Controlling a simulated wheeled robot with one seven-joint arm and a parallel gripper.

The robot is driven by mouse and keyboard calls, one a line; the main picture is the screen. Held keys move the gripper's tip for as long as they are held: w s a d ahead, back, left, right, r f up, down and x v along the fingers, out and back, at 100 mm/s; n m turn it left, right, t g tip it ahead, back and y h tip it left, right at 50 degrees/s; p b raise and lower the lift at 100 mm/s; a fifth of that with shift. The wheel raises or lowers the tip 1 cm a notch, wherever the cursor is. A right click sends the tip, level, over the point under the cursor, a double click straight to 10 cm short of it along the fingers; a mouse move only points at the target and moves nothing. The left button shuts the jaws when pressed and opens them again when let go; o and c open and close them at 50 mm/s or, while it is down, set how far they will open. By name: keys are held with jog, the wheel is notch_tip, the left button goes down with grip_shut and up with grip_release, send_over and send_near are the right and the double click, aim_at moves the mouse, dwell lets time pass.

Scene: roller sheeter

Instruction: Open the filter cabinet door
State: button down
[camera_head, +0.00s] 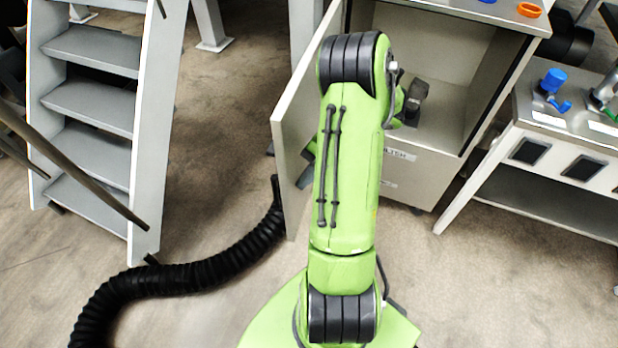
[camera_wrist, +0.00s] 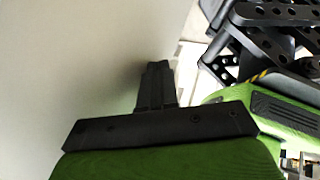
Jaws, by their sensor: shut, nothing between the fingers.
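My green arm hides part of the door and the opening. My gripper's fingers (camera_wrist: 156,84) are shut and empty in the wrist view. They are close beside a broad pale surface (camera_wrist: 65,65), which looks like the door's inner face. I cannot tell whether they touch it.
A grey step ladder (camera_head: 95,100) stands at the left. A black corrugated hose (camera_head: 180,278) curves over the floor to near the door's lower edge. A bench (camera_head: 545,140) with blue and green fittings stands at the right. An orange ring (camera_head: 529,10) lies on the cabinet top.

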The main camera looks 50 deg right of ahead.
jog(key=w+a+m+t+h+b, duration=0.1)
jog(key=w+a, duration=0.4)
jog(key=w, duration=0.7)
jog(key=shift+m+t+b, duration=0.3)
jog(key=shift+m+b, duration=0.3)
jog(key=shift+m, duration=0.4)
jog(key=shift+a, duration=0.1)
